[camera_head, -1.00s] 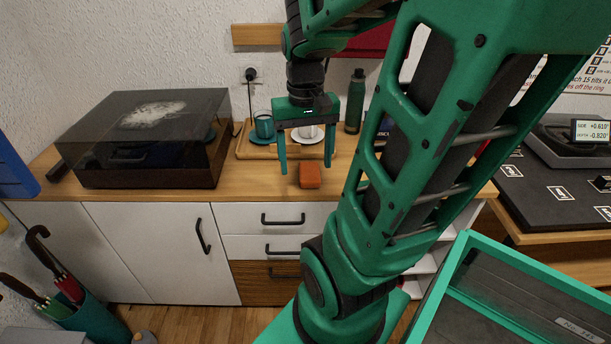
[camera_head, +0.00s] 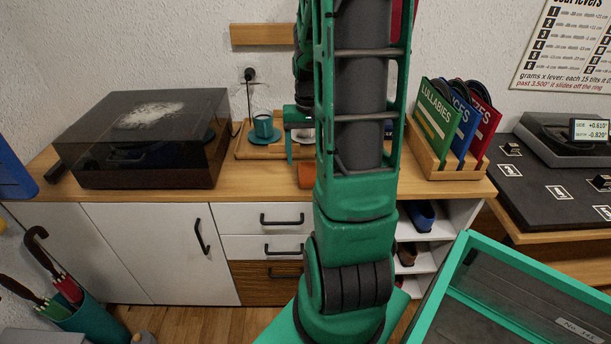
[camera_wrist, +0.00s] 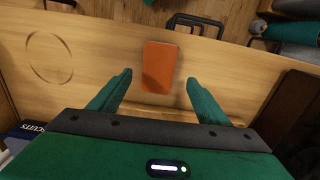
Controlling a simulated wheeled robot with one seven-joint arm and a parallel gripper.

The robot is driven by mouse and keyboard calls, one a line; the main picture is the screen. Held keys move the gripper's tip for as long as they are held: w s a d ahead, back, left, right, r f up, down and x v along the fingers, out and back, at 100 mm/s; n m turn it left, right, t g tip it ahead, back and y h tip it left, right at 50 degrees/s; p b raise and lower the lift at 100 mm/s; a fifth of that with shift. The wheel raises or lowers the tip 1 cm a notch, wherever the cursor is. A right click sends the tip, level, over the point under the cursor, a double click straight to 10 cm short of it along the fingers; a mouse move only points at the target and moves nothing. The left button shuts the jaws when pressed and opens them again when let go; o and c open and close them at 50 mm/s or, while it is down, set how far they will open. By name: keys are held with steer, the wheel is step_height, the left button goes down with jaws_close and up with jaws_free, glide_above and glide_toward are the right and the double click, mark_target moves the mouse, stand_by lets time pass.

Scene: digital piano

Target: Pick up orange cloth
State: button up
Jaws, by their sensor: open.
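The orange cloth (camera_wrist: 159,67) is a small folded block lying on the wooden cabinet top (camera_wrist: 100,60), close to its front edge. In the head view the cloth (camera_head: 306,177) shows only in part beside my arm. In the wrist view my gripper (camera_wrist: 158,82) is open, with one green finger on each side of the cloth's near end and a gap on both sides. The cloth is not gripped. In the head view my arm hides most of my gripper, and one finger (camera_head: 289,147) shows above and left of the cloth.
A record player with a dark cover (camera_head: 145,140) stands left, and a record rack (camera_head: 440,170) right. Drawer handles (camera_head: 283,222) project below the front edge. A ring mark (camera_wrist: 50,58) lies on the wood.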

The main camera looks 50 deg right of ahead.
mark_target(308, 170)
steer(key=shift+s+d+f, duration=0.1)
steer(key=shift+f, duration=2.65)
steer(key=c, duration=1.1)
